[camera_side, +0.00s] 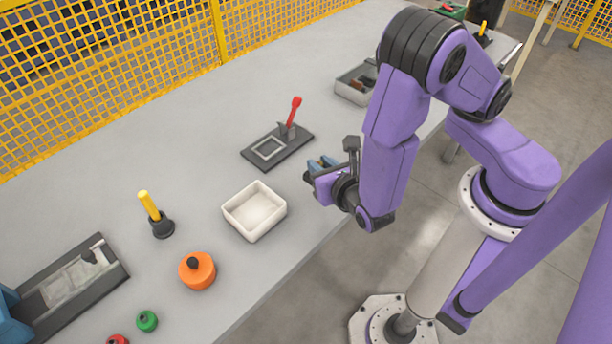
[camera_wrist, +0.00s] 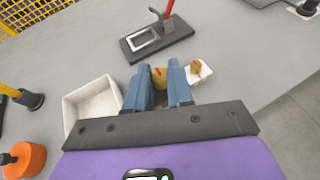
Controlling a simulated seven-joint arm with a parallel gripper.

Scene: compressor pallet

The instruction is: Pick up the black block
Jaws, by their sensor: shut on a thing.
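My gripper (camera_side: 322,163) hangs over the front part of the bench, right of the white tray (camera_side: 254,212) in the side view. In the wrist view its blue fingers (camera_wrist: 159,68) point away from the camera, with a small yellowish thing with a red spot (camera_wrist: 159,77) between them. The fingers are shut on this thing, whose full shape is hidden. I cannot make out a black block in the grip. A small dark lump (camera_side: 89,257) lies on the pale fixture at the far left; I cannot tell whether it is the black block.
A dark plate with a red-handled clamp (camera_side: 278,145) lies behind the gripper. A small white dish (camera_wrist: 203,76) with a tan lump is right of the fingers. An orange knob (camera_side: 197,271), a yellow-handled tool (camera_side: 152,212) and a grey bin (camera_side: 353,84) stand on the bench.

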